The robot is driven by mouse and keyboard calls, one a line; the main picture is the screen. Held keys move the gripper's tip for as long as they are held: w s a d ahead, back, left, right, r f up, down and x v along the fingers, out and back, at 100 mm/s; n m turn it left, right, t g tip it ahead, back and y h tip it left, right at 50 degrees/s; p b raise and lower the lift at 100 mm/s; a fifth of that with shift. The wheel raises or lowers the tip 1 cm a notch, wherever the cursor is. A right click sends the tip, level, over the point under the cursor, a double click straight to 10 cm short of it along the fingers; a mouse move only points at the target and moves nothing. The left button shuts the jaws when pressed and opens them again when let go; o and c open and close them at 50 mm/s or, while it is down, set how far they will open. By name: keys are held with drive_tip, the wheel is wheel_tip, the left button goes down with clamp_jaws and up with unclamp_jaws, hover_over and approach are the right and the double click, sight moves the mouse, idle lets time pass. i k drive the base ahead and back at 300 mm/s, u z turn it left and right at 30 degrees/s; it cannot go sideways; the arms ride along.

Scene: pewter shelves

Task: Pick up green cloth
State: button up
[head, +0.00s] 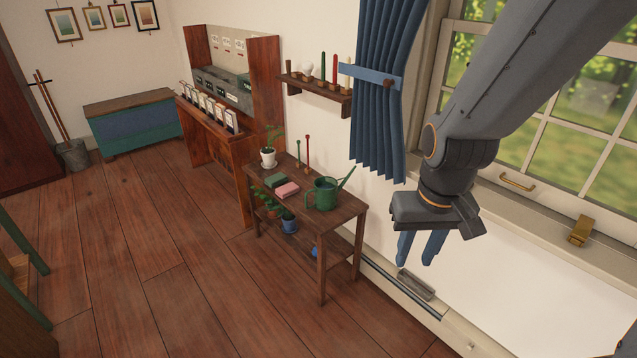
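A small folded green cloth (275,180) lies on the top of a dark wooden side table (337,211). A pink cloth (288,190) lies right beside it, on its near right side. My gripper (419,258) hangs at the right with its two blue fingers pointing down and apart. It is open, and nothing shows between the fingers. In the picture it is to the right of the table and well away from the green cloth.
A green watering can (324,193) stands on the table to the right of the cloths. A potted plant (268,157) stands at the table's far left. A wall shelf (316,91) and a blue curtain (383,100) are behind. The wooden floor (150,260) at left is largely clear.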

sight(272, 181)
drive_tip(key=u, duration=0.95)
drive_tip(key=i, duration=0.75)
drive_tip(key=u, duration=0.8)
drive_tip(key=i, duration=1.15)
drive_tip(key=z, duration=0.55)
drive_tip(key=i, duration=0.9)
drive_tip(key=z, duration=1.45)
drive_tip(key=i, duration=0.4)
drive_tip(key=z, duration=0.25)
